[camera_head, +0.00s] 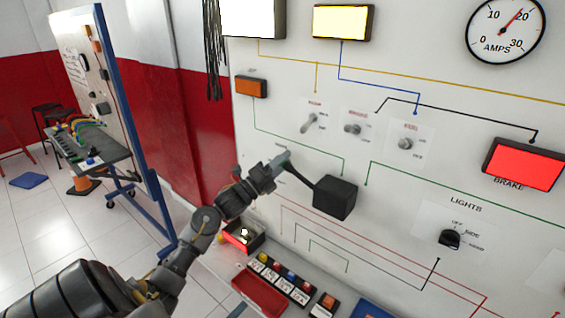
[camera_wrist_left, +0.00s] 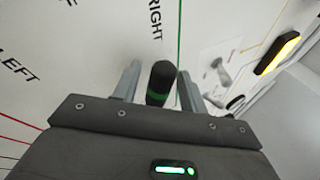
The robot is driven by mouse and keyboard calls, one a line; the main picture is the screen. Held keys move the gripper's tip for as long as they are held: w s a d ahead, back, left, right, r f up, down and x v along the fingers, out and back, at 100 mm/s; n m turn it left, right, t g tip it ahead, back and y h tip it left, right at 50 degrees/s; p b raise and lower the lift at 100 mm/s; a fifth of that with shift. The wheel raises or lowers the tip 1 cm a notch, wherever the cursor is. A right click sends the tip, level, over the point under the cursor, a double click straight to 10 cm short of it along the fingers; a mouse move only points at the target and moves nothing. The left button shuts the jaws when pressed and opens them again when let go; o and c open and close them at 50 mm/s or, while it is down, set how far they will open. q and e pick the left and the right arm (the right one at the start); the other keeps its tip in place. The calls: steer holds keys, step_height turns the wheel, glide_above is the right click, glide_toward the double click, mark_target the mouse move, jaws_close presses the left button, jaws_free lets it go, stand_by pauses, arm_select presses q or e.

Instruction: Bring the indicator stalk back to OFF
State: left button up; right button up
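The indicator stalk (camera_head: 303,175) is a black lever that sticks out to the upper left from a black box (camera_head: 335,197) on the white panel. My left gripper (camera_head: 281,162) is at the stalk's outer end. In the left wrist view the stalk's dark tip with a green band (camera_wrist_left: 160,83) lies between the two fingers of my left gripper (camera_wrist_left: 158,88), which stand apart with a visible gap on the left side. The tip shows closest to the word RIGHT; OFF and LEFT are farther left. My right gripper is in neither view.
An amber lamp (camera_head: 251,86) is above the stalk; an amber lamp glows in the left wrist view (camera_wrist_left: 278,53). Toggle switches (camera_head: 312,122) sit above the box, and a black lights knob (camera_head: 450,239) is at right. A red tray (camera_head: 258,291) is below.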

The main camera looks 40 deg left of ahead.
arm_select(q)
jaws_close()
steer(key=f+n+y+b, duration=0.1)
steer(key=n, duration=0.1)
steer(key=f+n+t+y+b, duration=0.1)
steer(key=f+n+b, duration=0.1)
steer(key=f+n+y+b, duration=0.1)
steer(key=f+n, duration=0.1)
steer(key=shift+a+b, duration=0.35)
steer(key=shift+a, duration=0.05)
steer(key=shift+o, duration=0.4)
jaws_free()
